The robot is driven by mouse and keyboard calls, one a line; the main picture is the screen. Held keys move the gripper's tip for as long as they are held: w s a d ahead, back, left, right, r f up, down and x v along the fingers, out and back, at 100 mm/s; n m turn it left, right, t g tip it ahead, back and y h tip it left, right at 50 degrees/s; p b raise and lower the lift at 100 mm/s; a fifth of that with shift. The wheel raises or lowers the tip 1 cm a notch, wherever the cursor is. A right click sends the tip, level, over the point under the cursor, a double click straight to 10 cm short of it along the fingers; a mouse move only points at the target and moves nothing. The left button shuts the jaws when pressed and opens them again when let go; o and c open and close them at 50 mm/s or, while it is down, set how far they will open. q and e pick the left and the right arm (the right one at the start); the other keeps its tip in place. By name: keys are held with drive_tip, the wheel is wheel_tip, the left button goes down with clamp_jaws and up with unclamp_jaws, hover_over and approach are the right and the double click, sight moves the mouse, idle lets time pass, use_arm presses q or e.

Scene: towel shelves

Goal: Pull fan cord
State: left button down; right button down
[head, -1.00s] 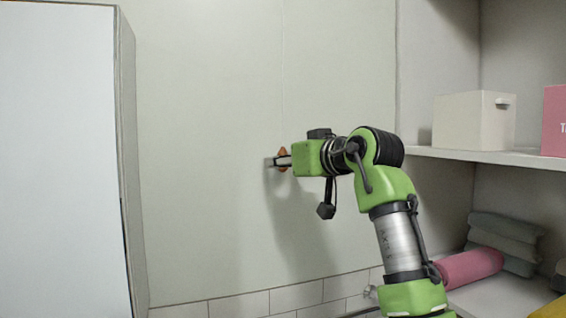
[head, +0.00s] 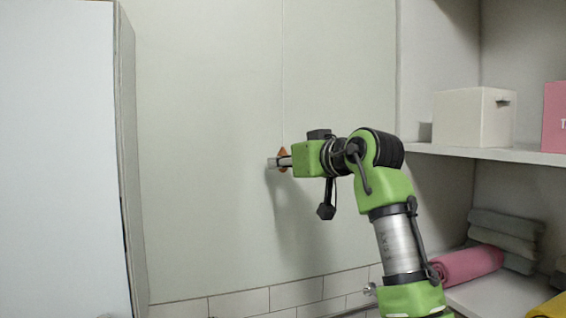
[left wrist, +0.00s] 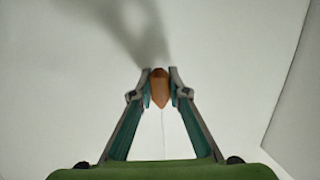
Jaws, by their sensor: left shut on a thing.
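The fan cord (head: 283,80) is a thin pale line hanging down in front of the wall, with an orange-brown pull knob (head: 283,153) at its lower end. In the left wrist view the knob (left wrist: 160,88) sits between the two fingertips, which touch it on both sides. My left gripper (head: 277,162) is shut on the knob, close to the wall. In the left wrist view the left gripper (left wrist: 159,90) has its fingers closed in around the knob, and a thin line of cord runs from it toward the palm. My right gripper is not in view.
A white cabinet (head: 60,160) stands at the left. At the right, a shelf (head: 480,152) holds a cream box (head: 474,118) and a pink box (head: 555,124). Below lie a rolled pink towel (head: 468,266) and folded grey towels (head: 505,240). The wall around the knob is clear.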

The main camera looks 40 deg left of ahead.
use_arm(q)
drive_tip(key=shift+f, duration=0.2)
drive_tip(key=c, duration=1.9)
unclamp_jaws()
drive_tip(key=shift+r, duration=0.1)
drive_tip(key=v, duration=1.2)
